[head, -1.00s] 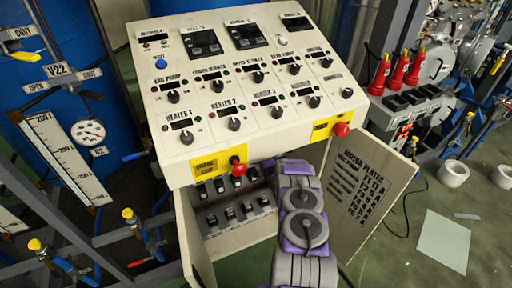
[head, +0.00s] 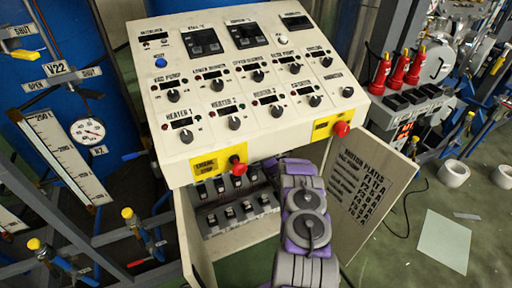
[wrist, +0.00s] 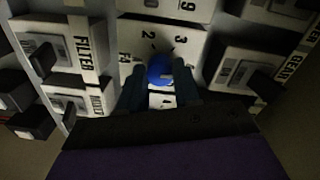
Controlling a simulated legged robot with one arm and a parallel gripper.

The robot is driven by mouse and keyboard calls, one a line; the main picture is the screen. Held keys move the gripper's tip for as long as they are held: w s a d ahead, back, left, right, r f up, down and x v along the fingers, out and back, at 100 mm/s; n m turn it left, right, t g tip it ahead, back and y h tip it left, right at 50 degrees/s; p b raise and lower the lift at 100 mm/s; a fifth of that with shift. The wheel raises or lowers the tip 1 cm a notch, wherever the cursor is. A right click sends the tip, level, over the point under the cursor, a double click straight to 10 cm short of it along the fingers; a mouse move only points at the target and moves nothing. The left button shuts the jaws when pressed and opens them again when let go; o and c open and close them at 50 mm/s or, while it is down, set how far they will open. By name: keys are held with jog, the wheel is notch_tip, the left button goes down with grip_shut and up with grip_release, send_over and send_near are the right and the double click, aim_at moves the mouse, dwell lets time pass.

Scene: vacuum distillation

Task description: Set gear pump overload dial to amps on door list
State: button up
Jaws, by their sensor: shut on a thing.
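The control cabinet (head: 250,150) stands open below its sloped panel. Inside it are two rows of dark overload units (head: 242,208). The open door on the right carries a printed list headed MOTOR PLATES (head: 365,185); its small figures are hard to read. In the wrist view my gripper (wrist: 160,78) is shut on a small blue dial (wrist: 159,70) on a white unit face with printed numbers; 2, 3 and 4 show around it. The dial's pointer setting is unclear. In the head view my arm reaches into the cabinet and hides the fingers.
Red stop knobs (head: 238,168) jut from the panel's lower edge above my arm.

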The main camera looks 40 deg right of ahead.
jog(key=shift+s+f+m, duration=0.15)
jog(key=shift+f+m, duration=0.15)
jog(key=shift+m, duration=0.4)
jog(key=o, duration=1)
jog(key=shift+d+r, duration=0.1)
jog(key=shift+d, duration=0.05)
jog(key=shift+o, duration=0.2)
jog(key=p+v, duration=0.3)
jog(key=v, duration=1.4)
jog(key=shift+s, duration=0.1)
